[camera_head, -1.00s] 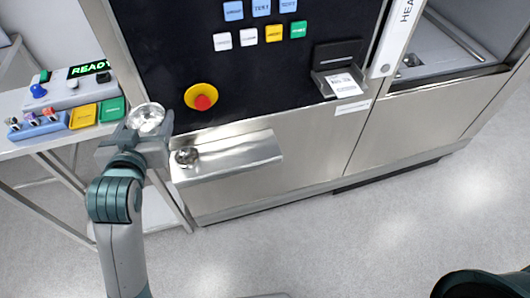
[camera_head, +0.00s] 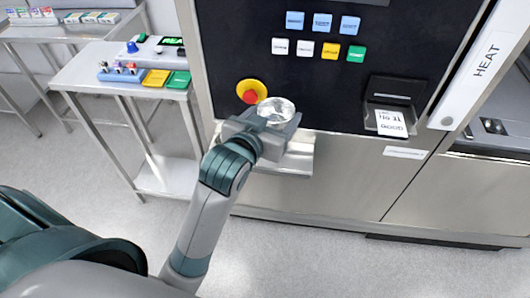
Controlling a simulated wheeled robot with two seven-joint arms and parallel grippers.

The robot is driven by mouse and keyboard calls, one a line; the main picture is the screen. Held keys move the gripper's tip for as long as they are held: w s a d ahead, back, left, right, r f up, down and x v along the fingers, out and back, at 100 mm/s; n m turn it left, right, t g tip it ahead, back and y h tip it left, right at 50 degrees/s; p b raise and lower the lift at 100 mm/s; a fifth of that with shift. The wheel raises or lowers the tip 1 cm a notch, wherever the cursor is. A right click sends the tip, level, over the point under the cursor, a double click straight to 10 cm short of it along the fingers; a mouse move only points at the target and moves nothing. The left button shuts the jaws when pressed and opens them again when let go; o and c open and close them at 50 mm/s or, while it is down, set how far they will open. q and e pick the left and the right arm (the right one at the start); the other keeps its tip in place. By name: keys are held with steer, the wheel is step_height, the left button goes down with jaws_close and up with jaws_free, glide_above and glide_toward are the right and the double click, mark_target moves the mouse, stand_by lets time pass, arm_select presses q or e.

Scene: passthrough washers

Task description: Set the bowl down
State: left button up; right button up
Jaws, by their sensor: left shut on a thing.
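A small shiny metal bowl (camera_head: 277,109) is at the end of my left arm, in front of the washer's black panel. My left gripper (camera_head: 262,128) is shut on the bowl and holds it up, open side upward. Behind and below it, a steel ledge (camera_head: 297,160) juts from the washer front, partly hidden by the gripper. My right gripper is not in view.
The washer front carries a red and yellow stop button (camera_head: 250,92), coloured label buttons (camera_head: 322,20) and a printer slot with a paper slip (camera_head: 391,123). A steel table (camera_head: 85,75) with a control box and coloured pads stands to the left. The floor in front is clear.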

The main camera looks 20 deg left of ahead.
arm_select(q)
steer(key=shift+w+d+f, duration=0.1)
steer(key=shift+d+f, duration=0.05)
steer(key=shift+f, duration=0.2)
steer(key=shift+m+h, duration=0.6)
steer(key=shift+h, duration=0.2)
steer(key=d+f, duration=0.2)
steer(key=f, duration=0.2)
steer(key=w+d+f+b, duration=0.1)
steer(key=d+f, duration=0.2)
steer(key=f, duration=0.2)
steer(key=d+f, duration=0.3)
steer(key=f, duration=0.1)
steer(key=shift+w+f, duration=0.2)
steer(key=shift+w, duration=0.1)
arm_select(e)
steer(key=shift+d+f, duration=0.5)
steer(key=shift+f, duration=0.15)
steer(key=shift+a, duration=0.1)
